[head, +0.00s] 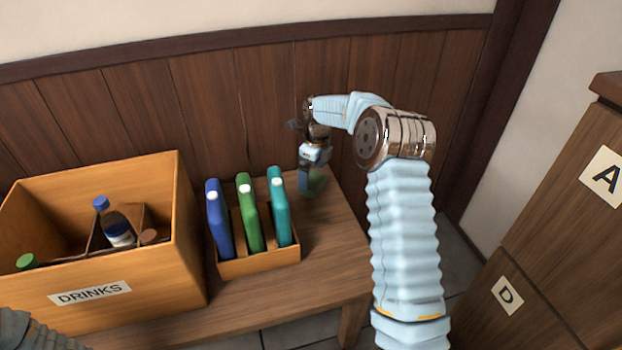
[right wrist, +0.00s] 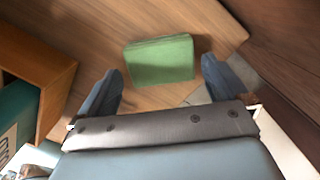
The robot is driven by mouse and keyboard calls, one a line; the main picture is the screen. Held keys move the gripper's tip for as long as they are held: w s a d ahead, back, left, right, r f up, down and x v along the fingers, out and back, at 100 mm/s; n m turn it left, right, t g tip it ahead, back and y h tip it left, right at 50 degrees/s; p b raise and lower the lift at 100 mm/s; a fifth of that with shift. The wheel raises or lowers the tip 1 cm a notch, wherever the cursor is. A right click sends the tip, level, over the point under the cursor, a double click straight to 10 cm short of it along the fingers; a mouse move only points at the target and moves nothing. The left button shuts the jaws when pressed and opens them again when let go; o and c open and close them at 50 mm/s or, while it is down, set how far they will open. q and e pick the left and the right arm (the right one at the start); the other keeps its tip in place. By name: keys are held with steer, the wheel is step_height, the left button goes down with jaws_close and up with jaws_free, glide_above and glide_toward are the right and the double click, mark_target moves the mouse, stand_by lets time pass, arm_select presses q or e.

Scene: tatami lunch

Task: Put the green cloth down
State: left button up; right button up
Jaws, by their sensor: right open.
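The green cloth (right wrist: 160,60) lies folded and flat on the wooden bench top in the right wrist view. In the head view a small part of the cloth (head: 315,185) shows at the back right of the bench, mostly hidden by my right gripper. My right gripper (head: 311,180) is over that spot. In the right wrist view its two fingers (right wrist: 160,88) are spread wide, with the cloth between and beyond them, and nothing is held. My left gripper is not seen; only a bit of my left arm shows at the lower left.
A small wooden holder (head: 262,262) with blue, green and teal upright items stands left of my right gripper. A wooden DRINKS box (head: 150,300) with bottles is further left. Cabinets marked A and D (head: 560,240) stand right.

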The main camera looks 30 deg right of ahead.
mark_target(315, 181)
step_height(315, 181, up, 8)
steer(key=shift+s+d, duration=0.2)
steer(key=shift+s, duration=0.1)
steer(key=shift+s, duration=0.1)
stand_by(0.3)
